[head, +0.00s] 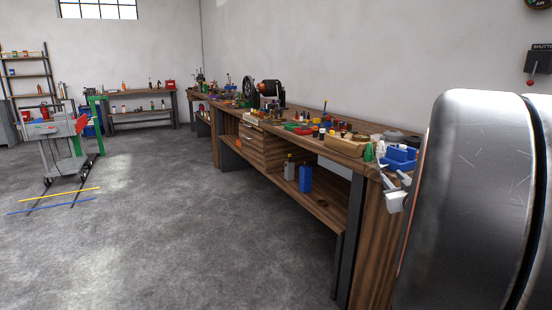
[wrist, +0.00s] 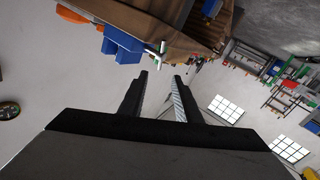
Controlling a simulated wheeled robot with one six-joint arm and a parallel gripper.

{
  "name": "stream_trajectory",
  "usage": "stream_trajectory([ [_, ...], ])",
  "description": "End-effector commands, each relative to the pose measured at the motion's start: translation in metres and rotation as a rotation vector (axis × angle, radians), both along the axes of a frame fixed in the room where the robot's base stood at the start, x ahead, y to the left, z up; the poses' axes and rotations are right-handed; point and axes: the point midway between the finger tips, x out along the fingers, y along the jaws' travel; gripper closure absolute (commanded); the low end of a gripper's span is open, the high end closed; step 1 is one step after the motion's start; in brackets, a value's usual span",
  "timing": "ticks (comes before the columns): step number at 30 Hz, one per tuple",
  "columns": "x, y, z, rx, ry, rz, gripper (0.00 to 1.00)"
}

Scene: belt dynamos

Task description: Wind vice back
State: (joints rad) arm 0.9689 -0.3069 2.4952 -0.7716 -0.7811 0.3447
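What looks like the vice, a small light grey metal fitting with a bar (head: 394,200), is on the near right end of the wooden bench (head: 355,200) in the head view. A pale cross-shaped piece (wrist: 157,55), probably the same vice, shows beyond my fingertips in the wrist view, beside the bench edge. My gripper (wrist: 161,75) is open, with two dark fingers apart and nothing between them. The vice appears beyond the fingers, apart from them. My gripper does not show in the head view. How far the vice jaws are open cannot be told.
Blue bins (head: 398,158) sit by the vice, and tools and jars crowd the bench top. Bottles (head: 305,178) stand on its lower shelf. A wheeled grey stand (head: 62,150) is at the left. The concrete floor (head: 170,230) is clear. A switch (head: 538,62) is on the wall.

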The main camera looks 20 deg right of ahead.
Motion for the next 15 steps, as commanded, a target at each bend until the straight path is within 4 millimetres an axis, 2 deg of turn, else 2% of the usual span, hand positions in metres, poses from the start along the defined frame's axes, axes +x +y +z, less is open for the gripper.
stream_trajectory([
  [15,0.074,-0.035,-0.001,0.001,0.001,0.002,0.7],
])
